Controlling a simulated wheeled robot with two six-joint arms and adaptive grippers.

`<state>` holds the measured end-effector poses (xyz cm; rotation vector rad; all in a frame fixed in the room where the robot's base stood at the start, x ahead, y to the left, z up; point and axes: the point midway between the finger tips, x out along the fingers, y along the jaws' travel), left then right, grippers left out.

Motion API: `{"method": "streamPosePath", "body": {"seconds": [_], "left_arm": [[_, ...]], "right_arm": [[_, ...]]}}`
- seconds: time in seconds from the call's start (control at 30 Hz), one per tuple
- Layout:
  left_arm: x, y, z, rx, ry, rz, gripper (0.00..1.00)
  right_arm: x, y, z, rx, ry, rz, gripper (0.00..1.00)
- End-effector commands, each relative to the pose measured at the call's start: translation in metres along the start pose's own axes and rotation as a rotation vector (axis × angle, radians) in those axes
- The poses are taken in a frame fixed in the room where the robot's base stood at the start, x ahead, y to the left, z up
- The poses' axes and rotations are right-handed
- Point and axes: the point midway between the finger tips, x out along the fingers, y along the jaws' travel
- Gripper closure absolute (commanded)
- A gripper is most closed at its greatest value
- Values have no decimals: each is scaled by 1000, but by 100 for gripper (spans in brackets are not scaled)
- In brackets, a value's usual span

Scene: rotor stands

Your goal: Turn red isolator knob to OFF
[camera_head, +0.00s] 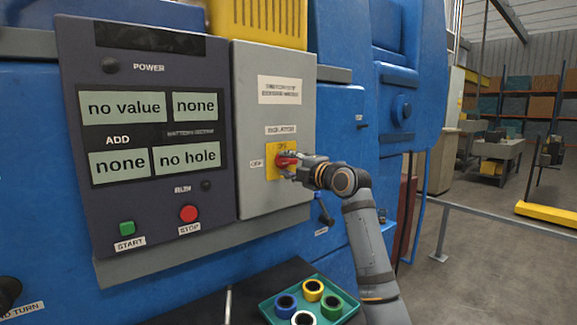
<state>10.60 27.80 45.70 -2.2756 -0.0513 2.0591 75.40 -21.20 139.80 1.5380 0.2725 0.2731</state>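The red isolator knob (284,161) sits on a yellow plate (272,172) on the grey isolator box (255,110). A small OFF label (256,163) is left of the plate, and an ON mark is above the knob. My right gripper (291,167) is at the knob, its fingers around or against it. The fingers are small and partly overlap the knob, so I cannot tell how far they are closed. The knob's exact angle is hard to read; its visible red part lies roughly sideways. My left gripper is not in view.
A dark control panel (150,215) with displays, a green START button (127,228) and a red STOP button (188,213) is left of the box. A teal tray (268,308) with several coloured rings lies below. A grey rail (490,212) crosses open floor at right.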

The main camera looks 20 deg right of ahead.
Motion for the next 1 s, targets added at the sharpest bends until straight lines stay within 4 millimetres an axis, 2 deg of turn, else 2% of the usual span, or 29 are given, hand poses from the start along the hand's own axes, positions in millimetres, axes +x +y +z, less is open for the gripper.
{"method": "streamPosePath", "body": {"seconds": [0.17, 0.27, 0.5, 0.7, 0.83, 1.0], "left_arm": [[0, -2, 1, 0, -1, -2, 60], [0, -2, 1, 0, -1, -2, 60], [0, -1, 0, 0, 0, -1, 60], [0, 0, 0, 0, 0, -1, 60], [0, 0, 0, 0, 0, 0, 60], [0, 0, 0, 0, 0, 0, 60]], "right_arm": [[-3, 0, 0, 0, -1, 1, 60], [-16, 0, 2, -2, -2, 2, 60], [-75, -1, 2, -6, -5, 0, 60], [-110, 0, 2, -4, -5, 0, 60], [-119, -1, 0, -1, -1, -1, 60], [-120, 0, 0, 0, 1, 0, 60]]}}
